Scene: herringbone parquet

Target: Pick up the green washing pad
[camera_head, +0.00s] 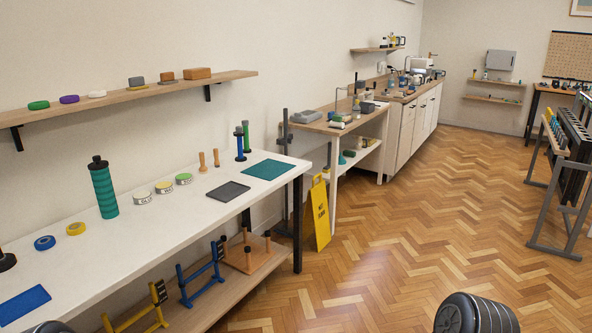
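A green rounded pad (38,105), which looks like the green washing pad, lies on the left end of the wooden wall shelf (120,101). A purple pad (69,99) and a white pad (97,94) lie to its right in the same row. Neither of my grippers shows in the head view; only dark rounded parts, seemingly of my arms, show at the bottom edge.
Below the shelf, a white table (140,231) holds a teal bottle (104,190), several tins, tape rolls, a blue mat (22,304) and a teal mat (268,169). A yellow floor sign (320,212) stands beyond it. The parquet (380,265) on the right is mostly clear.

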